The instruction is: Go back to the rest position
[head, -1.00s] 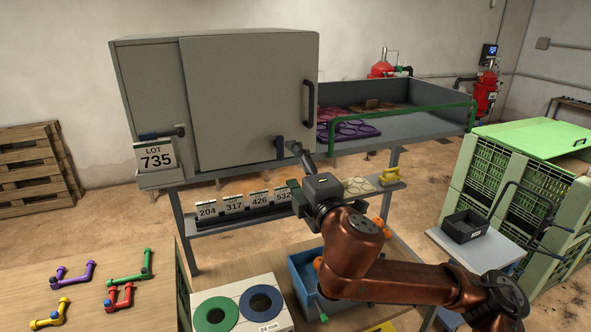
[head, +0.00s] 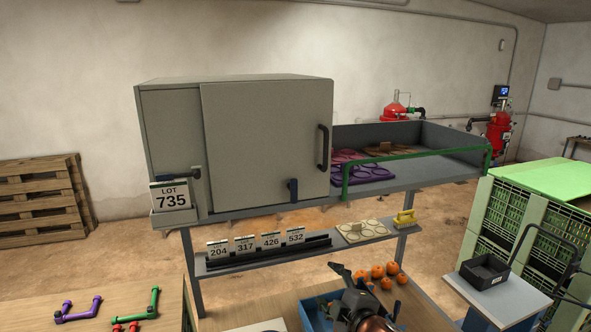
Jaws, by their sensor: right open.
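My right gripper (head: 347,285) shows at the bottom of the head view, above the blue bin (head: 309,313). Its jaws are open with nothing seen between them, and it is apart from the cabinet and the shelf. Part of my right arm below it is cut off by the lower edge. My left gripper is not in view. The grey cabinet (head: 262,140) stands with its door closed, and a LOT 735 card (head: 171,195) is at its lower left.
Orange fruits (head: 386,272) lie by the blue bin. Coloured pipe pieces (head: 79,311) lie on the table at left. A black tray (head: 485,269) and green crates (head: 530,225) stand at right.

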